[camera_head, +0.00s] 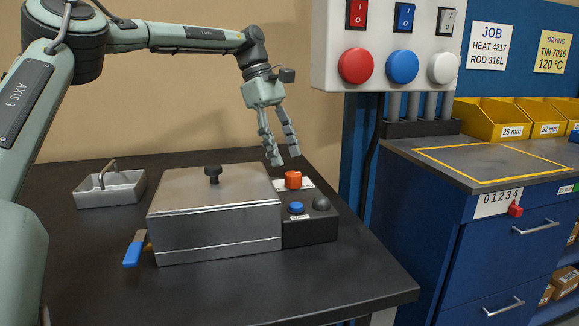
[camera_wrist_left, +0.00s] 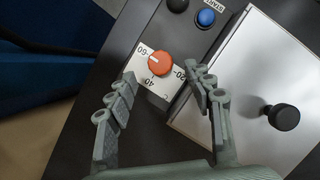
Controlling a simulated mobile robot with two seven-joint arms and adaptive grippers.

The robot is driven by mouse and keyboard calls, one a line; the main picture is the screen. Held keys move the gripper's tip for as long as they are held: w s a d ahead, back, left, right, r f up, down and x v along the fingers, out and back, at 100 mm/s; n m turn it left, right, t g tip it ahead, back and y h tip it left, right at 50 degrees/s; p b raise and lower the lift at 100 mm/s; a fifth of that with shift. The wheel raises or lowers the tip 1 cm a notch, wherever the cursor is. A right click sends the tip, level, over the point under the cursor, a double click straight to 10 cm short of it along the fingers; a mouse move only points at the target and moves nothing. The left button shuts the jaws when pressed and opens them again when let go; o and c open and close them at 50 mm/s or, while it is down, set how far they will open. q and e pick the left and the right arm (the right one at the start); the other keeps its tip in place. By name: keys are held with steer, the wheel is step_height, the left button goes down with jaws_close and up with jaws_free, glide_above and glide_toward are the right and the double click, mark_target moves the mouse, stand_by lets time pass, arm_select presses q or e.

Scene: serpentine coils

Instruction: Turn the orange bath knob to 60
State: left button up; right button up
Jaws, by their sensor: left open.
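The orange bath knob (camera_head: 293,179) sits on a white dial plate on the dark control box at the right end of the metal bath (camera_head: 215,225). In the left wrist view the knob (camera_wrist_left: 160,64) has dial numbers 20, 40 and 60 printed around it. A small pale mark shows on its side toward the 60; its exact reading is hard to tell. My left gripper (camera_head: 283,159) is open and empty, just above the knob. In the left wrist view its fingers (camera_wrist_left: 160,78) lie spread either side of the knob, apart from it. My right gripper is not in view.
A blue button (camera_head: 296,208) and a black button (camera_head: 321,203) sit in front of the knob. The bath lid has a black handle (camera_head: 213,173). A blue drain lever (camera_head: 135,250) and a small metal tray (camera_head: 110,189) are left. A switch panel (camera_head: 385,45) hangs behind, upper right.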

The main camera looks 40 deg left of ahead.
arm_select(q)
steer(key=v, duration=0.7)
steer(key=shift+a, duration=0.1)
